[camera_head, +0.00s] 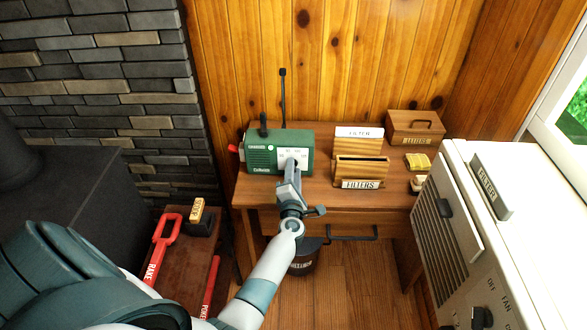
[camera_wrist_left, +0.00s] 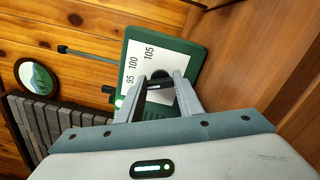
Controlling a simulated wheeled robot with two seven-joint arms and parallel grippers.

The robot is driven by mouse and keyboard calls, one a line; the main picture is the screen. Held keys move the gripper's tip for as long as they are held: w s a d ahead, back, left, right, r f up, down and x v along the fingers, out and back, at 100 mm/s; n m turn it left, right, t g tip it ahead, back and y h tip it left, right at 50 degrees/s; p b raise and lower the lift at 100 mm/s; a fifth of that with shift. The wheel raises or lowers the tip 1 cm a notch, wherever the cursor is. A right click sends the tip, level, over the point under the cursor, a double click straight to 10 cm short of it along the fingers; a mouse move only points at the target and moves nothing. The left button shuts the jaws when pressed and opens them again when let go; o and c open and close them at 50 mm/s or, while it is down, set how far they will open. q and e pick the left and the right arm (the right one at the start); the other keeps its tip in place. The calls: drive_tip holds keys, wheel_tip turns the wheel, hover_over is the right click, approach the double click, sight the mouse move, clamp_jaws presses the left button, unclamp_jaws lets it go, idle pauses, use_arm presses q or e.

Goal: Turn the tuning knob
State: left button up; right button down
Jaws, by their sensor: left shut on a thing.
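A green radio (camera_head: 262,156) stands on the wooden desk (camera_head: 320,190) near its left end. It has a red side crank, a raised antenna and a white dial panel. In the left wrist view the dial (camera_wrist_left: 137,70) shows 95, 100 and 105. My left gripper (camera_head: 293,166) reaches the radio's front at the dial. In the left wrist view its two fingers are shut on the dark tuning knob (camera_wrist_left: 160,79), which they partly hide. In the head view the arm and gripper cover the knob. My right gripper is not in view.
A wooden filters box (camera_head: 360,169) stands right of the radio, close to my gripper. A letters box (camera_head: 415,126) is at the back right. A white air unit (camera_head: 520,210) fills the right side. A black stove (camera_head: 60,180) stands at left.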

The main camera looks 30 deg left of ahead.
use_arm(q)
drive_tip(key=shift+f, duration=0.1)
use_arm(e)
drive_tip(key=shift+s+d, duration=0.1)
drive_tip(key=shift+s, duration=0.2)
use_arm(q)
drive_tip(key=o, duration=1.1)
drive_tip(key=shift+s, duration=0.1)
drive_tip(key=shift+s+d, duration=0.35)
drive_tip(key=shift+s, duration=0.05)
drive_tip(key=p+v, duration=0.1)
drive_tip(key=v, duration=0.4)
drive_tip(key=shift+s+p, duration=0.15)
drive_tip(key=shift+p, duration=0.2)
drive_tip(key=v, duration=1.1)
drive_tip(key=shift+p, duration=0.35)
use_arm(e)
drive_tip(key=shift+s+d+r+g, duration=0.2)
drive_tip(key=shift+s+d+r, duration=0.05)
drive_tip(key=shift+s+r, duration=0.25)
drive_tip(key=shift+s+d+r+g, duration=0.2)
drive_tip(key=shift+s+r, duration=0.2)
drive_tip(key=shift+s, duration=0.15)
